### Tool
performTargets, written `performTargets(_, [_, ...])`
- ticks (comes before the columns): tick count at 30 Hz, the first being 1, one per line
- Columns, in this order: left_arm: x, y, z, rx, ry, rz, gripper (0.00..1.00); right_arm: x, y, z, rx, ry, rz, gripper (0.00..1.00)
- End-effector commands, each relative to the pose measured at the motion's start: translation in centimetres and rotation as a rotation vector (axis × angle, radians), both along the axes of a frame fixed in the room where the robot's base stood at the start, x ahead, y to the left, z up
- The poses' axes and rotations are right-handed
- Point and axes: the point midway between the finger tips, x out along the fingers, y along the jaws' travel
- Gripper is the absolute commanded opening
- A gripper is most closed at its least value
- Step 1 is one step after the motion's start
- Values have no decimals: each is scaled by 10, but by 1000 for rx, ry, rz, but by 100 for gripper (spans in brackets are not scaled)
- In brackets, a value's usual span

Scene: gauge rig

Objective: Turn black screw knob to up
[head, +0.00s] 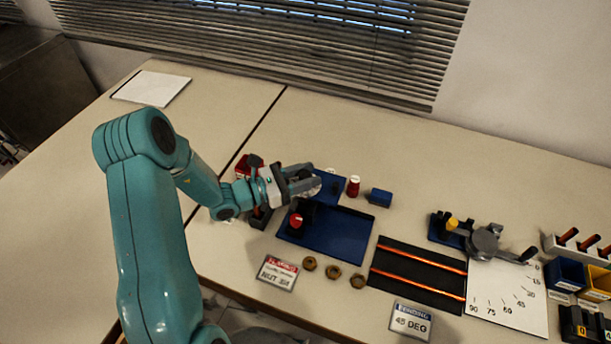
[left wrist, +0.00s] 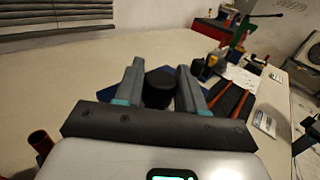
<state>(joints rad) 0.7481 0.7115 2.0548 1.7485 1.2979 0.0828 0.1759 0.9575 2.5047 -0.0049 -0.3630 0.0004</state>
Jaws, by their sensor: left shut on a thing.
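My left gripper (head: 306,184) reaches in from the left over the blue fixture (head: 345,232). In the left wrist view, the black screw knob (left wrist: 158,88) sits between the two grey fingers of my left gripper (left wrist: 158,82), which is shut on it. In the head view the fingers mostly hide the knob, so its turn angle cannot be told. A red knob (head: 296,220) stands on the fixture just below the gripper. My right gripper is in neither view.
Brass nuts (head: 333,272) and a "NUT" sign (head: 277,272) lie in front. A red cylinder (head: 353,186) and a blue block (head: 380,197) stand behind. A black mat with copper rods (head: 420,260) and a grey bending tool (head: 484,241) are to the right. The left table is mostly clear.

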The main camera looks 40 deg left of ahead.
Motion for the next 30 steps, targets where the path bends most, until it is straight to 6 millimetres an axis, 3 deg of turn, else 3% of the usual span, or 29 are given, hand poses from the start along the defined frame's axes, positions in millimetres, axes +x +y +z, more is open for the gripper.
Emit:
performTargets(11, [-1, 1, 1, 2, -1, 53, 9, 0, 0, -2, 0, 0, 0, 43])
performTargets(12, [-1, 1, 1, 2, -1, 53, 46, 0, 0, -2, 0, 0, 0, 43])
performTargets(13, [-1, 1, 1, 2, -1, 53, 55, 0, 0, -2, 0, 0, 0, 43])
performTargets(14, [-1, 1, 1, 2, -1, 53, 58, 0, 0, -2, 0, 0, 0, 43])
performTargets(26, [-1, 1, 0, 2, 0, 52, 58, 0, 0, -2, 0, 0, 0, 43])
performTargets(30, [-12, 9, 0, 4, 0, 55, 58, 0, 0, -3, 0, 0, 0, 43])
